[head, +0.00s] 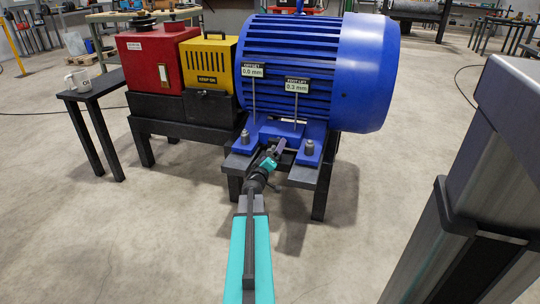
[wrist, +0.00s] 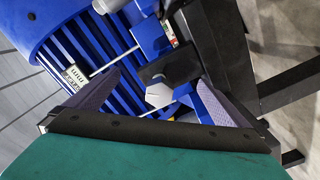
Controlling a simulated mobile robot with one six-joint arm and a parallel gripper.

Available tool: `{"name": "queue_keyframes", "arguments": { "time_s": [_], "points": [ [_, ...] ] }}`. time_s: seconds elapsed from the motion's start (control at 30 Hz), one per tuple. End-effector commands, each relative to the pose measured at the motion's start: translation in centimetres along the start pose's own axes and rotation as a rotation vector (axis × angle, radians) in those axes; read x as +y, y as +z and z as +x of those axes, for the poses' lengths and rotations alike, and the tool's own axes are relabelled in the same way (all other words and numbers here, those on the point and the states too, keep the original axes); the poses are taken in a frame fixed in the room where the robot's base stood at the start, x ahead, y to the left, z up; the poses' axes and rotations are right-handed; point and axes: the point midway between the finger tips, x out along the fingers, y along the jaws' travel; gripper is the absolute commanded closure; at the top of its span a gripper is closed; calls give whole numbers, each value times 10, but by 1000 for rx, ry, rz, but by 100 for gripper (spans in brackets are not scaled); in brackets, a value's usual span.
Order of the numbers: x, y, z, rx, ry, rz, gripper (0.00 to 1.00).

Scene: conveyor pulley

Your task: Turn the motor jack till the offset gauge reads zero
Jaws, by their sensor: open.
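The blue motor (head: 310,65) stands on a dark steel frame. The offset gauge (head: 252,71) on its rod seems to read 0.0 mm. The motor jack shows in the wrist view as a light grey hex head (wrist: 158,95) at a dark block (wrist: 180,64). My gripper (head: 278,148) is at the front of the motor base, between its two feet. In the wrist view my gripper (wrist: 165,80) is open, with one finger on each side of the hex head. I cannot tell whether either finger touches it. In the head view my gripper hides the jack head.
A foot lift gauge (head: 297,86) reads about 0.3 mm. Upright foot bolts stand left (head: 245,137) and right (head: 308,147) of my gripper. A yellow box (head: 208,65) and a red box (head: 150,60) are left of the motor. A small table (head: 92,85) holds a mug.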

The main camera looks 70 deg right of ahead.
Motion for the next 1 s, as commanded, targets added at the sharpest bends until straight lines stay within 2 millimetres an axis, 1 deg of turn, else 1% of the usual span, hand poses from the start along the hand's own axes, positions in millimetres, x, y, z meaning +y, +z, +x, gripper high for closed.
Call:
{"name": "queue_keyframes", "arguments": {
  "time_s": [1.0],
  "points": [
    [1, -1, -65, 0, 0, -1, 0]
  ]
}}
